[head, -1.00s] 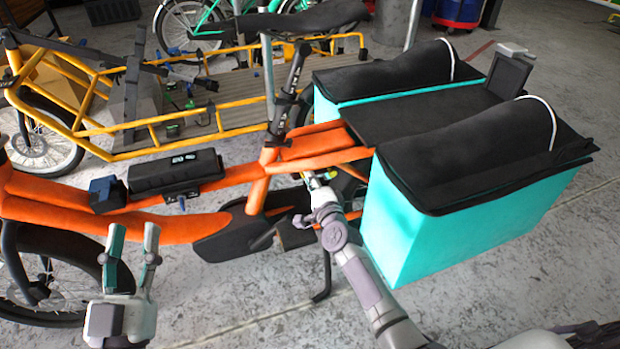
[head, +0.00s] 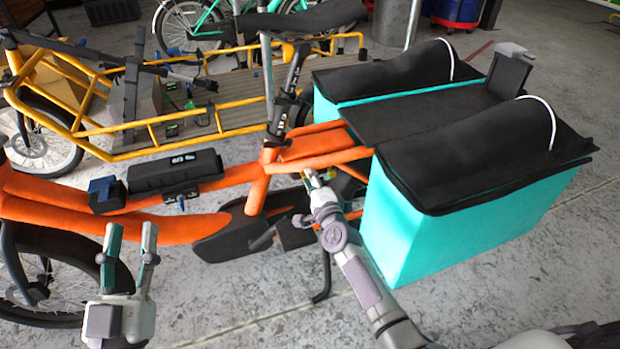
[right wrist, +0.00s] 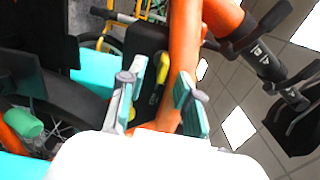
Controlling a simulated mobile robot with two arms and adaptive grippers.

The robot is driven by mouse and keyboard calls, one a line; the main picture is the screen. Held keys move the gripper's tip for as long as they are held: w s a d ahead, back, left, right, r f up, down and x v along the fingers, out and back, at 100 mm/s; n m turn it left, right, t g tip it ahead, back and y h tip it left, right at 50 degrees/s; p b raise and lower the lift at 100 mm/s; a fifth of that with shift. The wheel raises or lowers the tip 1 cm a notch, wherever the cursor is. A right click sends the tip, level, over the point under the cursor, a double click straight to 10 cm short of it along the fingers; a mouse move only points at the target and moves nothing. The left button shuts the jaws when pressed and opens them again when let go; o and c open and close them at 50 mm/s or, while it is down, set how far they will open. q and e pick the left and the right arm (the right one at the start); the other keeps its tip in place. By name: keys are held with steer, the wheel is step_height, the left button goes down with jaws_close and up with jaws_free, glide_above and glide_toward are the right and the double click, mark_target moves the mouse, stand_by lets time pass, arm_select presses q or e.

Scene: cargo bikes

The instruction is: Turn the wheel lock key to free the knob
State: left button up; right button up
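The orange cargo bike (head: 225,180) stands across the middle of the head view. My right gripper (head: 316,178) is at its rear, below the seat-tube area and beside the rear wheel, where details are small. In the right wrist view its two fingers (right wrist: 160,98) are apart, with nothing clearly held. A yellow key-like piece (right wrist: 163,69) shows beyond the gap between them, against a black housing (right wrist: 146,45). I cannot tell whether the fingers touch it. The knob cannot be made out. My left gripper (head: 132,228) is open and empty, low at the left near the front wheel.
Turquoise panniers (head: 420,235) with black covers stand just right of my right gripper. A black battery (head: 176,172) sits on the orange frame. A yellow cargo bike (head: 150,135) stands behind.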

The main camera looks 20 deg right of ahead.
steer(key=s, duration=1.2)
steer(key=shift+d, duration=0.2)
